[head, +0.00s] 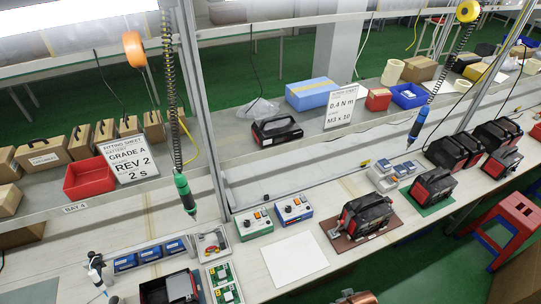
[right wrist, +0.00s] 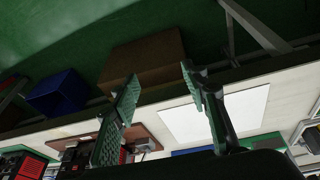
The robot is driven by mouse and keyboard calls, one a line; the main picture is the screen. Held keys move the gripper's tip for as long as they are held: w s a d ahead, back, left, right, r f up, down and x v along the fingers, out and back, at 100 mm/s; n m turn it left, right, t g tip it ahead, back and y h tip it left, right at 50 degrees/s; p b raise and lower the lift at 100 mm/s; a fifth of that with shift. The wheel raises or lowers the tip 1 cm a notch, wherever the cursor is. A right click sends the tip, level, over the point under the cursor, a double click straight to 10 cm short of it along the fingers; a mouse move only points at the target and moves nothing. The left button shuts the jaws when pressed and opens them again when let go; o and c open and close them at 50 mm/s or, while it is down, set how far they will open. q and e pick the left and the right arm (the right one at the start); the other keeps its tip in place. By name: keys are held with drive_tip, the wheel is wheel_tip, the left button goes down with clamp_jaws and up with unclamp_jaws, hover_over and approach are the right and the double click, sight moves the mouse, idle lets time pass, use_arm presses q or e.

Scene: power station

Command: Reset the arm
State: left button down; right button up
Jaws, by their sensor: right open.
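My right gripper (right wrist: 160,75) is in the right wrist view, its two fingers spread apart with nothing between them. Beyond the fingers are the bench with a white sheet (right wrist: 215,112) and a brown mat (right wrist: 147,142) carrying a black and red unit. The fingers appear clear of all these things. In the head view I cannot make out either gripper. The white sheet (head: 294,259) lies flat on the bench there, left of the brown mat (head: 338,243) with its black and red power unit (head: 366,217).
Two small control boxes (head: 293,208) stand behind the sheet. A green-handled screwdriver (head: 185,192) hangs at left and a blue one (head: 418,124) at right. A red stool (head: 508,222) stands at right. In the wrist view, a brown box (right wrist: 143,65) and blue bin (right wrist: 57,93) show.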

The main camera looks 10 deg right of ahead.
drive_tip(key=s+a+f+g+b, duration=0.1)
drive_tip(key=s+f+b, duration=0.2)
drive_tip(key=f, duration=1.2)
drive_tip(key=s+f+b, duration=0.2)
drive_tip(key=f+b, duration=0.1)
drive_tip(key=f, duration=1.3)
drive_tip(key=s+f+n+g+b, duration=0.1)
drive_tip(key=s+f+b, duration=0.5)
drive_tip(key=s+f, duration=1.2)
drive_tip(key=shift+f+y, duration=0.3)
drive_tip(key=shift+f, duration=0.5)
